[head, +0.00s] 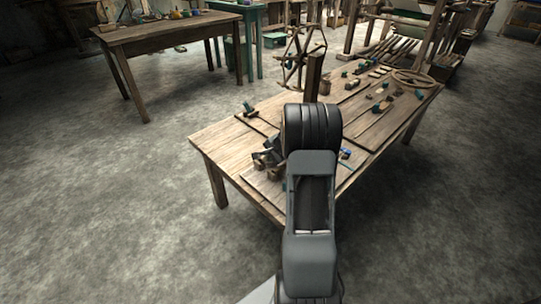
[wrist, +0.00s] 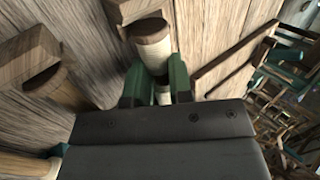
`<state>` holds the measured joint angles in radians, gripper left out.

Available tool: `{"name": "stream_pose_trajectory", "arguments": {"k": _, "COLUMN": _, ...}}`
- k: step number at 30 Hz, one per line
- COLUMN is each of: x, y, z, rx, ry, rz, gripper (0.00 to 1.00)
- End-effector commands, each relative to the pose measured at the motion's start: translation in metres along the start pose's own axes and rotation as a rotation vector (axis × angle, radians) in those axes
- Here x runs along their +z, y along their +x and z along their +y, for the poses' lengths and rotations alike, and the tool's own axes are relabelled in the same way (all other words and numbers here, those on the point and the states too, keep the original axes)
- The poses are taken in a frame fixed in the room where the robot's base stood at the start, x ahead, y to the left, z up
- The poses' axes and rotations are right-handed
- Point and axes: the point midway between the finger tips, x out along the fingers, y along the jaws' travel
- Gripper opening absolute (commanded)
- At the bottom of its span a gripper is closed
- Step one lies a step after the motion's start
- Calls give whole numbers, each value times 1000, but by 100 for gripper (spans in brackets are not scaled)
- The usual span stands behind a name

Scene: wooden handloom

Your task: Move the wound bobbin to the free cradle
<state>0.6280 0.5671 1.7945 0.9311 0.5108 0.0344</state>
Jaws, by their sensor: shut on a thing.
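In the wrist view, my gripper (wrist: 157,86) has its two dark green fingers closed around a bobbin wound with cream thread (wrist: 152,56). The bobbin has a brown wooden end, which points toward the top of the picture. A wooden block (wrist: 135,9), perhaps part of a cradle, is just beyond that end; I cannot tell whether they touch. Another wooden block (wrist: 28,50) with a rounded brown piece below it is at the left. Which cradle is free cannot be told. In the head view my arm hides the gripper and the held bobbin.
The wooden worktable (head: 215,138) carries a spoked wheel (head: 300,58) on a post and several small bobbins toward the back right. Another cream piece (wrist: 25,166) lies at the wrist view's lower left. A second table (head: 165,32) stands far left, across open floor.

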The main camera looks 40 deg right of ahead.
Motion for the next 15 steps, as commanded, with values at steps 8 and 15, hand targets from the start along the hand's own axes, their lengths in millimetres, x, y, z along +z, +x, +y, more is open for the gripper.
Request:
{"name": "stream_pose_trajectory", "arguments": {"k": 8, "x": -1, "y": 2, "z": 1, "rx": 0, "ry": 0, "rz": 2, "gripper": 0}}
{"name": "stream_pose_trajectory", "arguments": {"k": 15, "x": -1, "y": 2, "z": 1, "rx": 0, "ry": 0, "rz": 2, "gripper": 37}}
